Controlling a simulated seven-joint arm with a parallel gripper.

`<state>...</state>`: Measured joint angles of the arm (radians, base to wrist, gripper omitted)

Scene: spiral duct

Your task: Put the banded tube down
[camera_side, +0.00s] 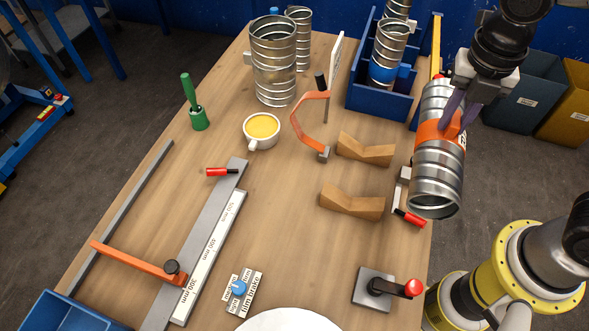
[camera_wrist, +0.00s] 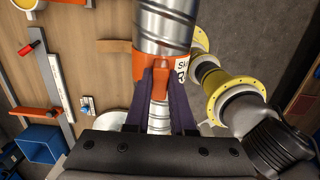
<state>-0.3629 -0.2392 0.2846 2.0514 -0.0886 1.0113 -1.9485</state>
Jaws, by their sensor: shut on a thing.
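The banded tube (camera_side: 437,177) is a ribbed silver spiral duct with an orange band around its middle. My gripper (camera_side: 458,112) is shut on it at the orange band. The tube hangs at the right edge of the table, tilted, with its open end toward the camera in the side view. In the wrist view the tube (camera_wrist: 165,27) runs up from between the dark fingers of my gripper (camera_wrist: 165,90), and a label shows on its band. Two wooden V-shaped cradles (camera_side: 365,150) and (camera_side: 352,202) stand empty on the table, left of the tube.
A blue bin (camera_side: 381,101) holds upright ducts at the back right. Other ducts (camera_side: 273,62) stand at the back. A cup (camera_side: 262,130), an orange-framed tool (camera_side: 311,118) and a red-handled clamp (camera_side: 409,216) are near. A red-knobbed fixture (camera_side: 374,289) sits at front right. The table's middle is mostly clear.

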